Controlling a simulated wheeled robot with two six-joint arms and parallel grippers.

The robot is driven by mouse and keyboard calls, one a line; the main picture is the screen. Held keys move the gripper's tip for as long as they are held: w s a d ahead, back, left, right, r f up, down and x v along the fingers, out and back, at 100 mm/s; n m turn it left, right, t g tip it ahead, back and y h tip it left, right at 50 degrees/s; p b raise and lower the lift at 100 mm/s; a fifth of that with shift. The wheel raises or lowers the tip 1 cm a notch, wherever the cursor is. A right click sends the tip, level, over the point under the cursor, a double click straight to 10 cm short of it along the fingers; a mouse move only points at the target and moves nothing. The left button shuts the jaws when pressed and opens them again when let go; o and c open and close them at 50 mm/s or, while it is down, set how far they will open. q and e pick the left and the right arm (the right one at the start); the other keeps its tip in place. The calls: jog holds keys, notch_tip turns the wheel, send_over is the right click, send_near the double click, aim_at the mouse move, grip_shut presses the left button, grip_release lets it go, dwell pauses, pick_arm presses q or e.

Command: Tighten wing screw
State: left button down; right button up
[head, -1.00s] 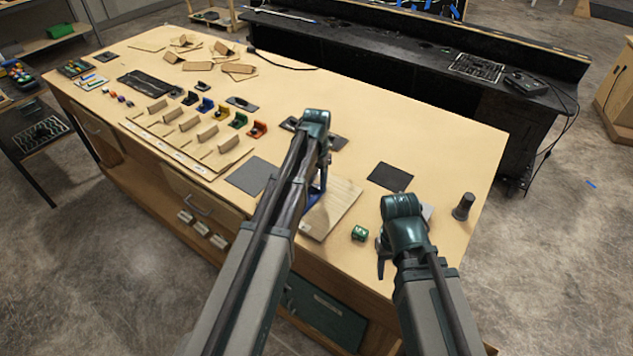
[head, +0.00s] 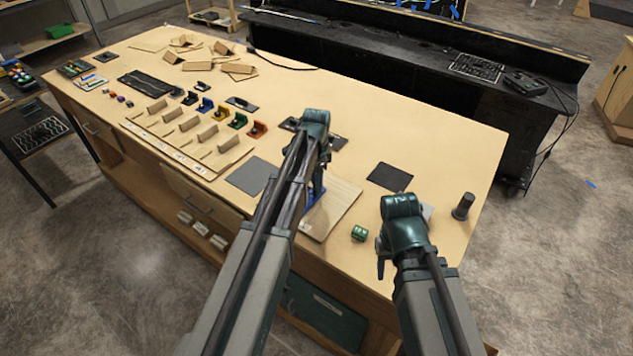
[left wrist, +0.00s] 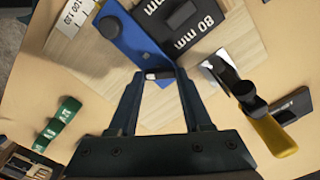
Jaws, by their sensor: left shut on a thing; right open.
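A blue bracket-like part (left wrist: 138,38) stands on a light wooden board (left wrist: 85,55) in the left wrist view. A sliver of blue (head: 308,200) shows beside the board (head: 335,212) in the head view. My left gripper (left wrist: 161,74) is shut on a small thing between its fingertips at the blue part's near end. This looks like the wing screw, but only a pale and dark bit shows. In the head view my left arm hides most of the left gripper (head: 318,188). My right gripper (head: 381,266) is open and empty near the table's front edge, right of the board.
A black block marked "80 mm" (left wrist: 190,25) lies beside the blue part. A dark cylinder (head: 463,206) stands at the table's right end. A black mat (head: 390,177) lies behind the board.

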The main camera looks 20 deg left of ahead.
pick_arm(q)
jog(key=shift+w+a, duration=0.1)
jog(key=shift+w, duration=0.05)
jog(key=shift+c, duration=1.6)
grip_release()
jog(key=shift+r, duration=0.1)
pick_arm(e)
jog(key=shift+r, duration=0.1)
pick_arm(q)
notch_tip(320, 180, up, 14)
jog(key=p, duration=1.3)
jog(key=shift+p, duration=0.4)
pick_arm(e)
notch_tip(320, 180, up, 14)
pick_arm(q)
jog(key=shift+f, duration=0.2)
